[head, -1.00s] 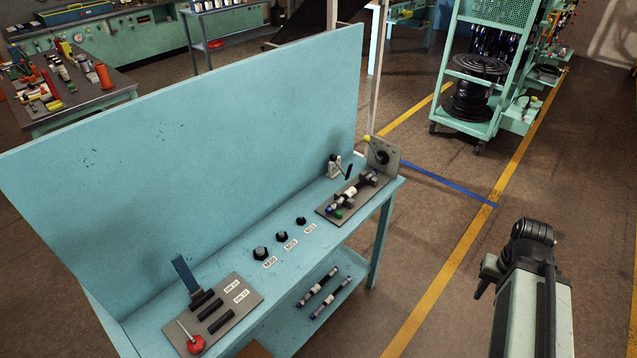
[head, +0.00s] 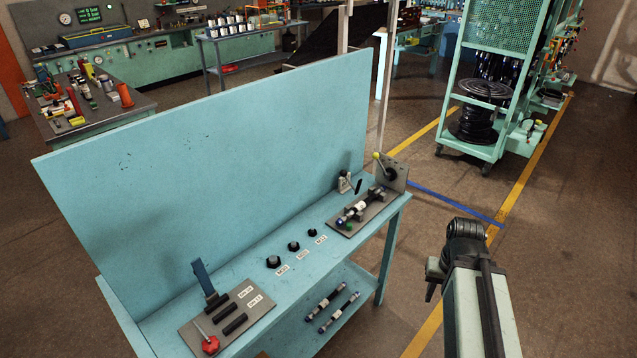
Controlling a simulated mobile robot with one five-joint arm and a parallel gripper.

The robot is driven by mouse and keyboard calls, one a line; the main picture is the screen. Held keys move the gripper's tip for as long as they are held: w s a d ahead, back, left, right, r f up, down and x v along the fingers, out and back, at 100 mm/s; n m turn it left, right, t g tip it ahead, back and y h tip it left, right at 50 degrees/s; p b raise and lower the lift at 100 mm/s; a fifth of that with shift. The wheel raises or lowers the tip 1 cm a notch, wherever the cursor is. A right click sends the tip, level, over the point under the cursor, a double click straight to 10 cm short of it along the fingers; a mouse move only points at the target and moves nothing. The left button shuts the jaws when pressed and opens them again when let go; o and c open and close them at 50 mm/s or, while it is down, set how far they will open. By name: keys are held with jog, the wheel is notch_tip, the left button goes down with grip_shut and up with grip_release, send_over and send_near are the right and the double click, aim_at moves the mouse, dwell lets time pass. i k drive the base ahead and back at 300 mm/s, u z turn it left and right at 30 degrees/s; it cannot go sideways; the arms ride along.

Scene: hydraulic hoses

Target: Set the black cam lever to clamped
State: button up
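A small black lever (head: 359,186) stands tilted beside a small pale bracket (head: 345,182) at the back right of the blue bench. It looks like the cam lever, but it is too small for me to tell its clamp position. My gripper (head: 431,291) shows only in part beside my arm, to the right of the bench and well apart from the lever. Its fingertips are too small and dark to tell whether they are open.
The blue bench (head: 262,300) has a tall back panel (head: 210,170). A yellow-knobbed lever (head: 378,157) stands at its right end. Black fittings (head: 293,246) and a plate with a red-knobbed lever (head: 210,344) lie further left. Open floor (head: 560,270) is on the right.

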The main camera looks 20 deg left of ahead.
aim_at(344, 173)
jog(key=u, duration=0.6)
jog(key=i, duration=1)
jog(key=u, duration=1.4)
jog(key=k, duration=0.2)
jog(key=z, duration=0.05)
jog(key=i, duration=0.35)
jog(key=z, duration=0.05)
